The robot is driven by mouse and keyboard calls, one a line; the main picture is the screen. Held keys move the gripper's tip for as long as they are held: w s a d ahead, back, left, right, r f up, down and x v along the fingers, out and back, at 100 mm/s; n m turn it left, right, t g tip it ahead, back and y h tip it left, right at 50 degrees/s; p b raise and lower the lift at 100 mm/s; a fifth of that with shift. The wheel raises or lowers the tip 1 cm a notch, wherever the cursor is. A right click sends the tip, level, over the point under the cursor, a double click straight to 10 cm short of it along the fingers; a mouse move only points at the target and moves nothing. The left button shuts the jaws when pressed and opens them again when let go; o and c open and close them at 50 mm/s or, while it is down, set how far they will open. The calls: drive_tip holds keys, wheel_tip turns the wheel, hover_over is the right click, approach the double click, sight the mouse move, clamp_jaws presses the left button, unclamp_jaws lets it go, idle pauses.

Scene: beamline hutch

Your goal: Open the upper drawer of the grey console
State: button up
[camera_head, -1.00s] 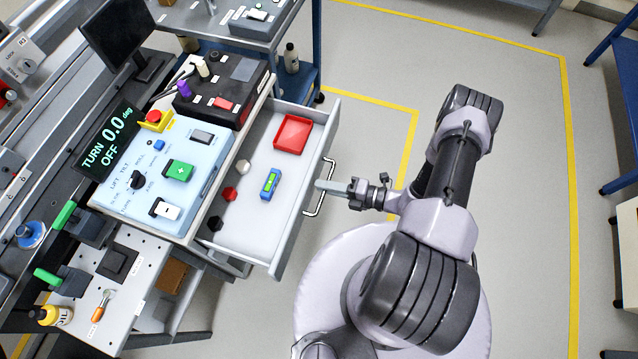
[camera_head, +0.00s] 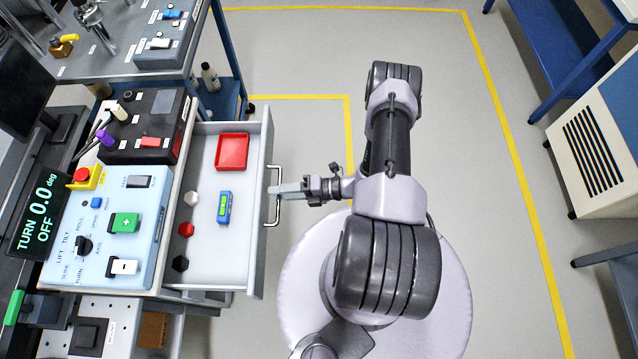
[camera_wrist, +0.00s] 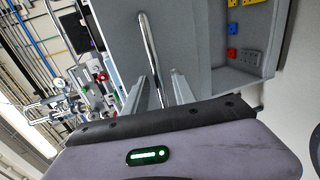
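The grey console's upper drawer (camera_head: 253,250) stands pulled out to the right in the head view, its inside showing from above. Its metal bar handle (camera_head: 275,208) is on the drawer's right-hand front. My gripper (camera_head: 272,190) is at this handle, its fingertips overlapping the bar in the head view. In the wrist view the handle (camera_wrist: 148,45) runs down between the two fingers of my gripper (camera_wrist: 160,78). The fingers look apart, with a gap beside the bar. Whether either finger touches it is hard to tell.
The drawer holds a red tray (camera_head: 232,152), a blue-green device (camera_head: 224,207) and several small knobs. A light blue control panel (camera_head: 105,215) and a black box (camera_head: 146,125) sit on the console. Clear floor lies right of my arm.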

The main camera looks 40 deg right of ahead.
drive_tip(key=p+v, duration=0.2)
drive_tip(key=v, duration=1.5)
drive_tip(key=shift+w, duration=0.15)
drive_tip(key=w+a+r+n+g+h, duration=0.2)
drive_tip(key=w+r+n+g, duration=0.25)
drive_tip(key=r+n, duration=0.65)
drive_tip(key=w+a+r+n+g+h, duration=0.2)
drive_tip(key=w+r+n+g, duration=0.25)
drive_tip(key=r+n, duration=0.65)
drive_tip(key=s+a+r+n+t+h, duration=0.1)
drive_tip(key=s+a+r+n+h, duration=0.1)
drive_tip(key=a+r+n, duration=0.3)
drive_tip(key=s+a+r+n+t+h, duration=0.2)
drive_tip(key=s+a+r+n, duration=0.2)
drive_tip(key=r, duration=0.4)
drive_tip(key=s+a+r+n+t+h+b, duration=0.1)
drive_tip(key=s+a+r+n+t+h, duration=0.1)
drive_tip(key=s+a+r+n, duration=0.2)
wheel_tip(320, 180, up, 3)
drive_tip(key=a+n, duration=0.2)
drive_tip(key=n, duration=0.2)
drive_tip(key=shift+r, duration=0.2)
